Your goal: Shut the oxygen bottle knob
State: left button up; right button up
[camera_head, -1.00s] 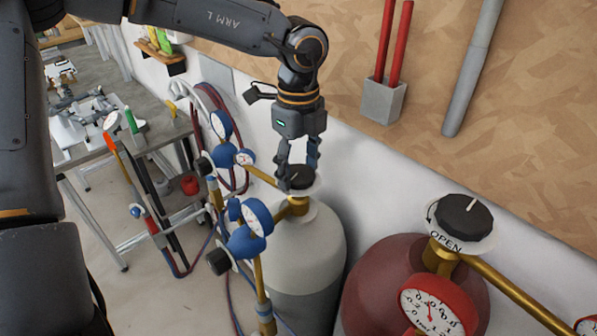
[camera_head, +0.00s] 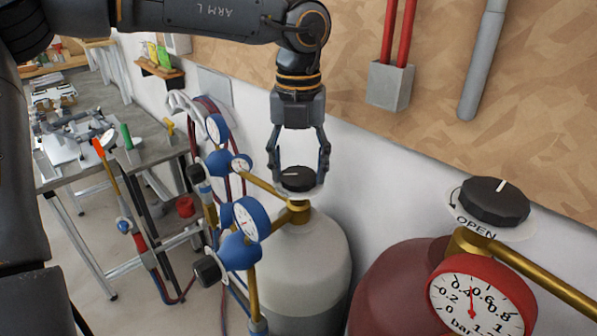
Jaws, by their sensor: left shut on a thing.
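The oxygen bottle (camera_head: 322,256) is a pale cylinder with blue-rimmed gauges, standing against the wall near the middle. Its black knob (camera_head: 298,181) sits on top of the brass valve (camera_head: 297,207), with a white mark pointing to the left. My left gripper (camera_head: 298,178) comes down from above, with one finger on each side of the knob, and is shut on it. The fingers hide parts of the knob's sides and of the pale disc below it. My right gripper is not in view.
A dark red bottle (camera_head: 397,280) stands at right with its own black knob (camera_head: 488,201), an "OPEN" label and a red gauge (camera_head: 481,300). Blue gauges (camera_head: 243,220) and a brass pipe stand close left of the gripper. A grey workbench (camera_head: 150,151) is further left.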

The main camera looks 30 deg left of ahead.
pick_arm(q)
jog(key=m, duration=0.4)
jog(key=shift+m, duration=0.4)
jog(key=m, duration=0.4)
jog(key=shift+m+b, duration=0.3)
jog(key=m, duration=0.9)
jog(key=shift+m, duration=0.4)
jog(key=o, duration=1.1)
jog(key=shift+o, duration=0.2)
